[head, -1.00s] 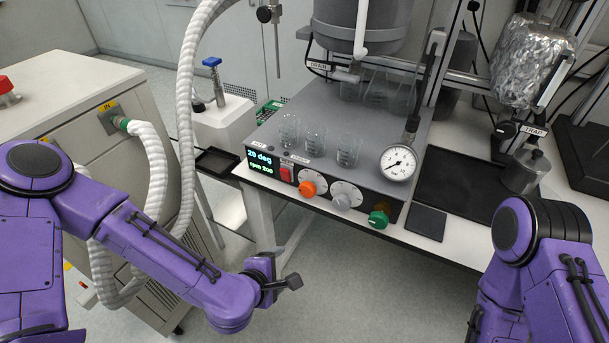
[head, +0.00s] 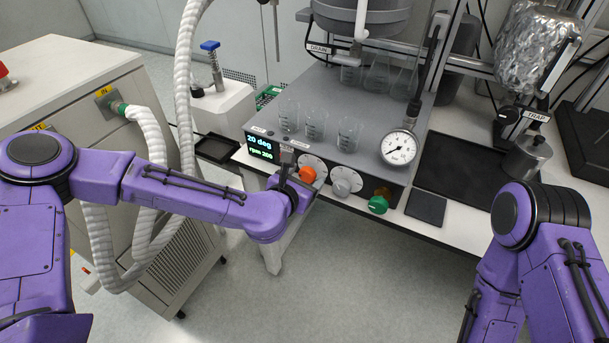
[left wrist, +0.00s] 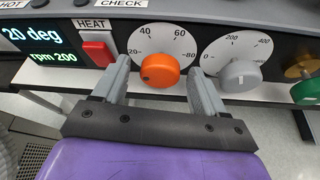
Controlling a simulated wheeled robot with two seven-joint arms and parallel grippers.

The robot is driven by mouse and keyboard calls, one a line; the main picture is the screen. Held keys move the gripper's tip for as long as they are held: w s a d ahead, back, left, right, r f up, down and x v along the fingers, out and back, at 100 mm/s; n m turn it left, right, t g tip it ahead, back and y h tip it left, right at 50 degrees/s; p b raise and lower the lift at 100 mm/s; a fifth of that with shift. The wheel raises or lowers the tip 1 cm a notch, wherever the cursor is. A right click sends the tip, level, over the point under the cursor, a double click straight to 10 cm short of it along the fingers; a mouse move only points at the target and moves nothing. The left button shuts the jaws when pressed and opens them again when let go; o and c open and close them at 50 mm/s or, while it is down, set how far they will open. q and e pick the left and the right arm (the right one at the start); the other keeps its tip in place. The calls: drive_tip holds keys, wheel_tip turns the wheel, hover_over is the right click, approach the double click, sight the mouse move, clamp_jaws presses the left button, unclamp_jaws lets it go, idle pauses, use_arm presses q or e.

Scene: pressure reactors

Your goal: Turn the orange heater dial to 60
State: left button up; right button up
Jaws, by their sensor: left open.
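The orange heater dial (head: 308,175) is on the front panel of the grey hotplate unit. In the left wrist view the dial (left wrist: 160,70) sits in a white scale marked 20, 40, 60 and 80, and its dark mark points to the lower left. The display (left wrist: 32,45) reads 20 deg and rpm 200. My left gripper (head: 298,163) is in front of the panel at the dial. In the left wrist view my left gripper (left wrist: 158,82) is open, with one finger on each side of the dial and gaps between. My right gripper is out of view.
A red switch (left wrist: 97,50) under the HEAT label is left of the dial. A grey dial (head: 346,180) and a green knob (head: 378,204) are to its right. Beakers (head: 315,122) stand on the hotplate top. A pressure gauge (head: 398,148) is at the right corner.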

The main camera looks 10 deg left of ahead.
use_arm(q)
drive_tip(key=shift+w+d+f, duration=0.1)
drive_tip(key=shift+w+f, duration=0.05)
drive_tip(key=shift+w, duration=0.05)
drive_tip(key=c, duration=1.1)
drive_tip(key=shift+o, duration=0.2)
